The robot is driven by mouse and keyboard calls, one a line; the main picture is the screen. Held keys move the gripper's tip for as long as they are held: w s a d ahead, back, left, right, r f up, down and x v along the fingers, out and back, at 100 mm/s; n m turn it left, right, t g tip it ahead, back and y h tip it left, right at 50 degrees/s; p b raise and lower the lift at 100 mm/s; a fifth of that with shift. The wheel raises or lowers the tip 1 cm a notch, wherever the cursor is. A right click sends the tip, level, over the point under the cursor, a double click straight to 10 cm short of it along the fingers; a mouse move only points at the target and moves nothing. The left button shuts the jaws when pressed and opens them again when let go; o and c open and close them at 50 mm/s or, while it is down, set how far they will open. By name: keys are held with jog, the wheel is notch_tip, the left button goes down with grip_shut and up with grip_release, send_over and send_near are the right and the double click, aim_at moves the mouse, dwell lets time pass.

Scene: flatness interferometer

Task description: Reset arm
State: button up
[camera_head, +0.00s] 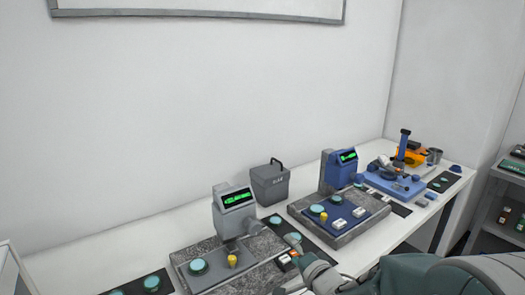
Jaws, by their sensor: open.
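My arm reaches in from the bottom right corner in the head view. My gripper (289,250) is small in the picture, at the right edge of the front granite plate (262,270). Its jaws look apart, and I see nothing held between them. The grey instrument with a green display (235,200) stands on that plate, to the left of my gripper. I cannot tell whether the gripper touches the plate or hovers above it.
A teal disc (198,267) and a yellow knob (232,260) sit on the front plate. A grey bin (270,184) stands behind. A blue instrument (340,170) stands on a second plate, with a blue-and-orange device (402,165) farther right. A shelf (500,200) is at the right.

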jog(key=s+d+r+n+g+h, duration=0.3)
jog(key=s+d+r+n+h, duration=0.1)
jog(key=s+d+h, duration=0.35)
jog(key=s+r+n+g, duration=0.1)
jog(key=s+n+g, duration=0.5)
jog(key=s, duration=1.1)
jog(key=shift+s, duration=0.3)
